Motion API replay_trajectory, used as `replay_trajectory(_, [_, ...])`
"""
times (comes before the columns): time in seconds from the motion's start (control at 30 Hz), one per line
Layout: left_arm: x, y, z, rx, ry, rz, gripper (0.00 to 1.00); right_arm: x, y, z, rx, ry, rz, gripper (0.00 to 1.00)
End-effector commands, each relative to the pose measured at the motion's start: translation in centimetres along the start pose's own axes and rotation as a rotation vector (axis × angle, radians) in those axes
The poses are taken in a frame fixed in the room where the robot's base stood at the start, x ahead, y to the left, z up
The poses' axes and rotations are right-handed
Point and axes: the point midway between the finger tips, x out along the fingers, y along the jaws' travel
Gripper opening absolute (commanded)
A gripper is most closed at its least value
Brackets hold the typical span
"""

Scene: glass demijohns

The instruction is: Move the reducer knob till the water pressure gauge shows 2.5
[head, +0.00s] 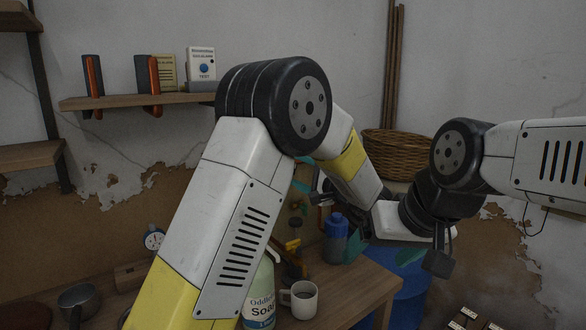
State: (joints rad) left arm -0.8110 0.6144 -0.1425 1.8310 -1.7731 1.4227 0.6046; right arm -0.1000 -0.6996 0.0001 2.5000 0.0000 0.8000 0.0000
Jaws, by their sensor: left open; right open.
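A small round white-faced gauge (153,238) with a dark rim shows at the left, low against the wall. Its reading is too small to make out. I cannot pick out the reducer knob; my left arm covers much of the area right of the gauge. My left gripper (304,178) is partly hidden behind the arm links, with teal fingertips apart, near the wall above the bench. My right gripper (382,251) is open, its teal fingertips apart, near the blue bottle. Both grippers are well to the right of the gauge, and I see nothing held.
A soap bottle (262,298), a white mug (300,299) and a blue bottle (335,240) stand on the wooden bench (355,285). A metal pot (78,300) is at lower left. A shelf (130,101) and a wicker basket (396,150) are behind. My arms crowd together at the centre.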

Motion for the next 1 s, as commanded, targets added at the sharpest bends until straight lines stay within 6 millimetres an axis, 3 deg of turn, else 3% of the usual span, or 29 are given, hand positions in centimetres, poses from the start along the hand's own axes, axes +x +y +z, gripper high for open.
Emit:
replay_trajectory(0.33, [0.15,0.06,0.17,0.001,0.004,0.000,0.58,-0.02,0.00,0.00,0.000,0.001,0.000,0.82])
replay_trajectory(0.63, [0.15,0.07,0.17,0.001,0.004,0.000,0.01,-0.01,0.00,0.00,0.000,0.000,0.000,0.82])
replay_trajectory(1.0, [0.12,0.09,0.16,0.056,0.004,0.000,0.00,-0.01,0.00,0.00,0.000,0.000,0.000,0.82])
